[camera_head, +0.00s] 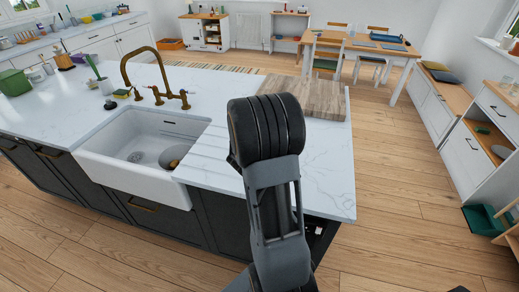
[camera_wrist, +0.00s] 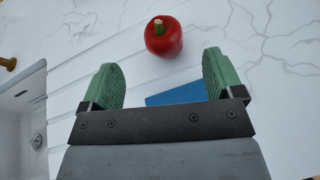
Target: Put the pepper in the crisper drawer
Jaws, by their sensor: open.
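A red pepper (camera_wrist: 163,40) with a green stem stands on the white marble counter in the wrist view. My gripper (camera_wrist: 162,78) is open, with its two green finger pads apart and nothing between them. The pepper lies just beyond the fingertips, roughly centred between them. In the head view my arm hides the pepper and the gripper. I cannot make out a crisper drawer in either view.
A blue flat thing (camera_wrist: 180,95) lies on the counter, partly hidden behind my gripper. The white sink (camera_head: 150,150) is to the left, with a brass tap (camera_head: 152,70). A wooden board (camera_head: 310,95) lies at the counter's far right.

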